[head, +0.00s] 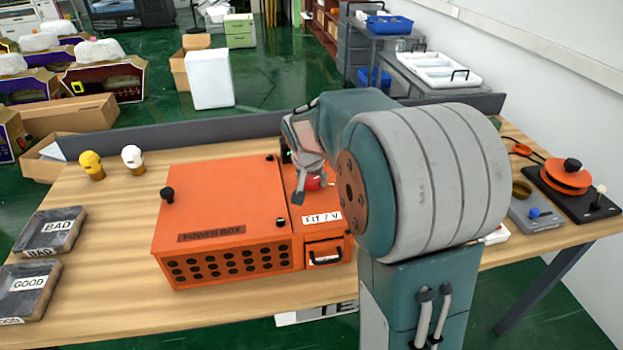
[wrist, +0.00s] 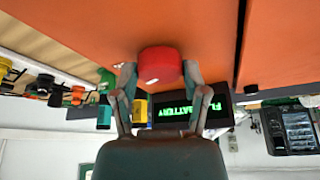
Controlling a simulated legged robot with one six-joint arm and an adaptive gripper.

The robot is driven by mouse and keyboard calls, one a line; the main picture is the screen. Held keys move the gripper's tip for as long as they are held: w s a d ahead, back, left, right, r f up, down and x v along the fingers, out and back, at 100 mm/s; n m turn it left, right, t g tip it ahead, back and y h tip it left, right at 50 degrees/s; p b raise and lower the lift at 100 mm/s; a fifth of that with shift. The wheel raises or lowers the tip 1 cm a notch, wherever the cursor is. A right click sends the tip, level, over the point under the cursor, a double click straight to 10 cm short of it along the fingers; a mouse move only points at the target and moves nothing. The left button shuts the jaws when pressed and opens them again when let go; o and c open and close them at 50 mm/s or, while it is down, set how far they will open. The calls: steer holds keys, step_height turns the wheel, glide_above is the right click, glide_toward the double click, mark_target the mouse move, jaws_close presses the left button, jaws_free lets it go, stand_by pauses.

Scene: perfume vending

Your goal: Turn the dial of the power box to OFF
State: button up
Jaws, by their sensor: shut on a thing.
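The orange power box (head: 225,215) stands on the wooden table with its lid down and a label reading POWER BOX on it. The red dial (head: 312,183) sits on the narrow right part of its top. My gripper (head: 308,172) is over the dial, and my arm partly hides that area. In the wrist view the red dial (wrist: 160,65) has a short white mark low on its face. My gripper (wrist: 160,82) has one finger on each side of the dial and is shut on it. A dark screen (wrist: 190,110) with green letters reading BATTERY shows behind the fingers.
BAD (head: 55,228) and GOOD (head: 30,283) trays lie at the left. Yellow and white head-shaped pieces (head: 92,165) stand behind them. An orange disc device (head: 565,177) is at the right.

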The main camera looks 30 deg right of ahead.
steer(key=n+y, duration=0.1)
steer(key=n, duration=0.2)
steer(key=n+t+y, duration=0.1)
steer(key=n, duration=0.3)
steer(key=shift+d+f+y, duration=0.1)
steer(key=shift+d+y, duration=0.05)
steer(key=shift+y, duration=0.15)
steer(key=n+y, duration=0.1)
steer(key=n, duration=0.2)
steer(key=n+y, duration=0.1)
steer(key=n, duration=0.2)
steer(key=shift+d+g, duration=0.15)
steer(key=shift+g, duration=0.25)
steer(key=shift+n, duration=0.4)
steer(key=o, duration=1.1)
steer(key=shift+o, duration=0.2)
steer(key=shift+d+r, duration=0.1)
steer(key=shift+r, duration=0.35)
steer(key=v, duration=1.1)
steer(key=shift+d, duration=0.2)
